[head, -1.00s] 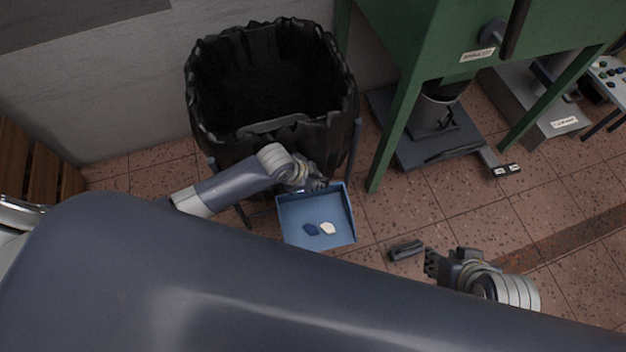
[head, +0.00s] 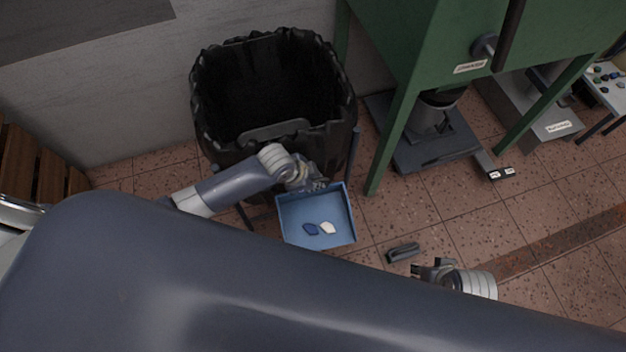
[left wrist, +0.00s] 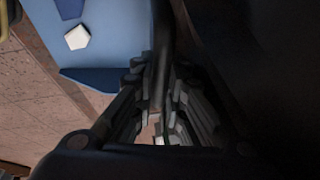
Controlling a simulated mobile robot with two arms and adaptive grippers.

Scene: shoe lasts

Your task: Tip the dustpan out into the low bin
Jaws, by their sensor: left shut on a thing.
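The blue dustpan (head: 318,211) is held level in front of the bin in the head view. A dark blue piece (head: 310,229) and a white piece (head: 328,228) lie in it. My left gripper (head: 318,186) is shut at the dustpan's back edge; the left wrist view shows its fingers (left wrist: 158,105) closed around a dark handle (left wrist: 163,50). The low bin (head: 275,95), lined with a black bag, stands open behind my left arm. My right gripper (head: 416,270) is low at the right, partly seen, its fingers too small to judge.
A green machine (head: 425,60) with legs stands right of the bin. A wooden slatted bench (head: 35,160) is at the left. Tiled floor at the right is mostly clear.

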